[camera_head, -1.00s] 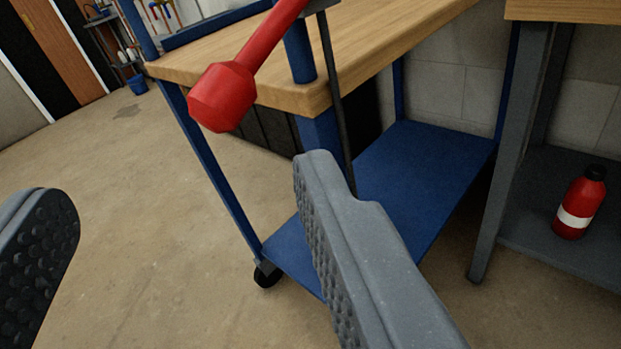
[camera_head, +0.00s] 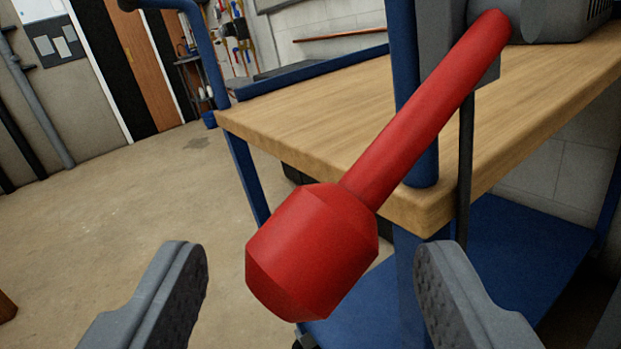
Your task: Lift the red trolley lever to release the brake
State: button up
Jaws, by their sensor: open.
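The red trolley lever (camera_head: 425,115) slants down from a grey bracket at the upper right to a thick faceted red knob (camera_head: 312,250). The knob hangs in front of the corner of the trolley (camera_head: 290,125), which has a wooden top and a blue frame. My gripper (camera_head: 310,290) is open, with one grey finger at the lower left and the other at the lower right. The knob shows between the two fingers and slightly above their tips. I see no finger touching it. The depth between knob and fingertips is hard to tell.
A blue lower shelf (camera_head: 510,255) lies under the wooden top. A thin dark rod (camera_head: 465,165) runs down behind the lever. A grey object (camera_head: 565,18) sits on the trolley top. Open concrete floor (camera_head: 90,225) is at the left, with a rack and doors beyond.

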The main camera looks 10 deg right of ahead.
jog(key=shift+x, duration=1.6)
